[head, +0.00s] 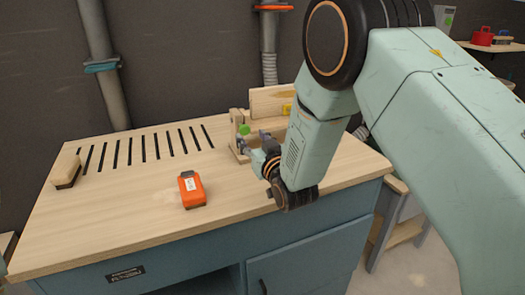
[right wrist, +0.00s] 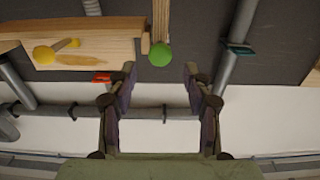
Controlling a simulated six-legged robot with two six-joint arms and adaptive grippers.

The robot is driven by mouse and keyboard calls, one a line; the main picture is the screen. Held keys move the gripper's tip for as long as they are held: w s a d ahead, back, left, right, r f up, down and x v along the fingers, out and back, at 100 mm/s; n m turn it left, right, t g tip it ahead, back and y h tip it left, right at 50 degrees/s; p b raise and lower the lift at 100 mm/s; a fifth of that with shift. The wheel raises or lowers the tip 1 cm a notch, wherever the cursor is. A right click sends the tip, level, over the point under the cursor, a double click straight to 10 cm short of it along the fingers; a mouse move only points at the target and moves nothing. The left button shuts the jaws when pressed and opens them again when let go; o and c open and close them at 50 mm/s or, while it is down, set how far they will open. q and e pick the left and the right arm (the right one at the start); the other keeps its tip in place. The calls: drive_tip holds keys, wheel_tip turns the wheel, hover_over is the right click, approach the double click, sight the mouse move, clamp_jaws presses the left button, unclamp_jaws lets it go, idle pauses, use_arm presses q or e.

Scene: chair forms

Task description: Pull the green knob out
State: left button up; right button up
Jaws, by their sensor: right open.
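The green knob (head: 244,129) is at a wooden fixture (head: 234,118) near the back right of the workbench. In the right wrist view the green knob (right wrist: 159,53) shows as a round ball at the end of a wooden strip. My right gripper (head: 253,145) is close to the knob, on its near right side. In the right wrist view my right gripper (right wrist: 159,82) is open, its two fingers apart. The knob appears between and just beyond the fingertips, with no contact visible. My left gripper is not in view.
An orange box-shaped tool (head: 192,189) lies on the workbench (head: 110,220), near its middle. A wooden block with a dark base (head: 65,170) stands at the left end. Dark slots run along the back.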

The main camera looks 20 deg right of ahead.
drive_tip(key=s, duration=0.7)
drive_tip(key=shift+d, duration=0.25)
drive_tip(key=shift+s, duration=0.1)
drive_tip(key=shift+f, duration=0.1)
